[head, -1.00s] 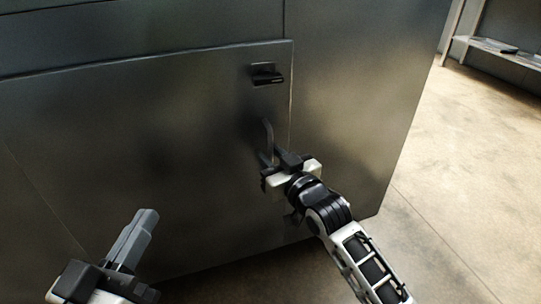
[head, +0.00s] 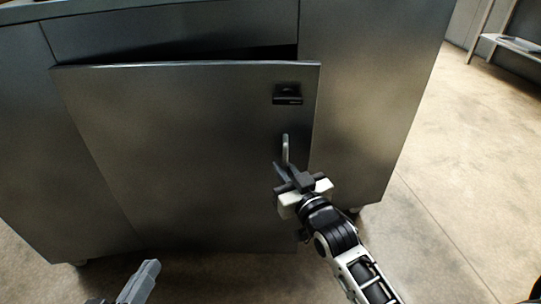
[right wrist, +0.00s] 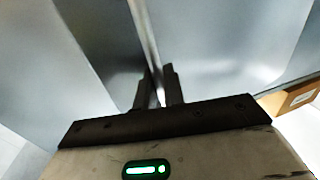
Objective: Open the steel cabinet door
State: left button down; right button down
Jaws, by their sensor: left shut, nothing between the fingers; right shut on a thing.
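The steel cabinet door (head: 185,140) stands ajar in the head view, with a dark gap along its top edge and its right edge swung out from the cabinet body (head: 365,90). A vertical bar handle (head: 285,148) is near the door's right edge, below a black latch (head: 287,95). My right gripper (head: 284,172) is shut on the handle's lower part. In the right wrist view the handle (right wrist: 147,45) runs down between the fingers (right wrist: 160,88). My left gripper (head: 146,278) is shut and empty, low at the bottom left, apart from the door.
A shelf rack (head: 515,45) stands at the far top right. The concrete floor (head: 450,190) to the right of the cabinet is clear. A cardboard box (right wrist: 290,97) shows at the right edge of the right wrist view.

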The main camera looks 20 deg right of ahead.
pick_arm(q)
jog(key=shift+s+a+f, duration=0.1)
jog(key=shift+s+a, duration=0.1)
jog(key=shift+a, duration=0.05)
pick_arm(e)
jog(key=shift+s+a, duration=0.2)
jog(key=shift+s, duration=0.05)
jog(key=c, duration=1.6)
grip_release()
jog(key=shift+w, duration=0.1)
jog(key=shift+c, duration=0.2)
